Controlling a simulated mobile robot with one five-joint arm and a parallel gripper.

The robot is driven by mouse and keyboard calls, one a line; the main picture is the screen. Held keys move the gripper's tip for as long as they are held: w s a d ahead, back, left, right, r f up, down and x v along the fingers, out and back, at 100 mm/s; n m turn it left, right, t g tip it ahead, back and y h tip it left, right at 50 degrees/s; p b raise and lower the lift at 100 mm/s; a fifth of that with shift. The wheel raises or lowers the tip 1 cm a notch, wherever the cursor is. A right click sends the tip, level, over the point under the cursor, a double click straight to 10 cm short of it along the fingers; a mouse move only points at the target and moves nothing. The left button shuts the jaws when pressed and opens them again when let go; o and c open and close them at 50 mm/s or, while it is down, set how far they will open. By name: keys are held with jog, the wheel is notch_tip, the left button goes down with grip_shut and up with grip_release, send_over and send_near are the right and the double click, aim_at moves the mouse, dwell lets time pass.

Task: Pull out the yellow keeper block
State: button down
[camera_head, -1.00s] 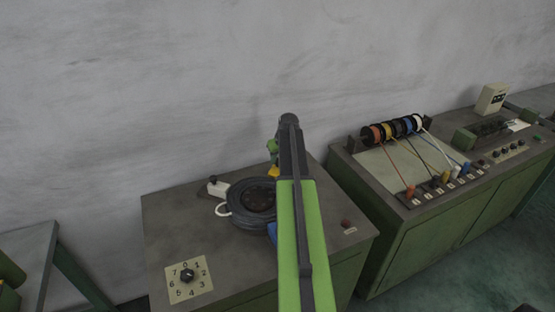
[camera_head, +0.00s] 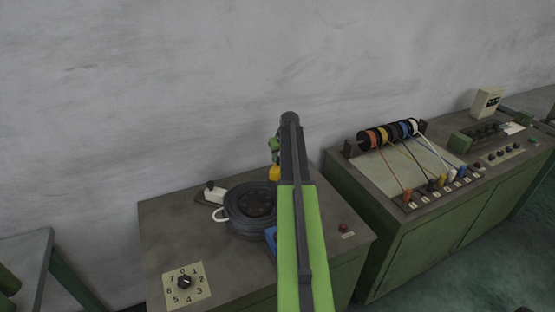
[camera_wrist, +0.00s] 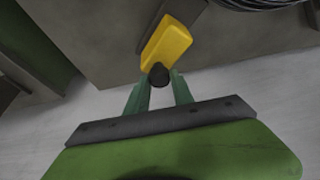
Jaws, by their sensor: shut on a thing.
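The yellow keeper block (camera_wrist: 168,43) shows in the wrist view with a dark round knob (camera_wrist: 158,75) on its near end. My gripper (camera_wrist: 158,82) has its green fingers on either side of this knob and is shut on it. The block's far end lies by a dark grey strip (camera_wrist: 185,12); I cannot tell whether it is still inside a slot. In the head view the yellow block (camera_head: 274,173) shows just left of my arm, behind the black wheel (camera_head: 250,204). My gripper (camera_head: 275,150) is partly hidden there by my arm.
A blue part (camera_head: 270,238) is half hidden by my arm. A console with coloured spools (camera_head: 392,132) stands right. The wall is behind.

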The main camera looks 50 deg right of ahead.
jog(key=c, duration=1.1)
grip_release()
jog(key=shift+w+d, duration=0.1)
jog(key=shift+d, duration=0.1)
jog(key=p+v, duration=1.6)
jog(key=v, duration=0.1)
jog(key=shift+s+a+r, duration=0.15)
jog(key=shift+s, duration=0.1)
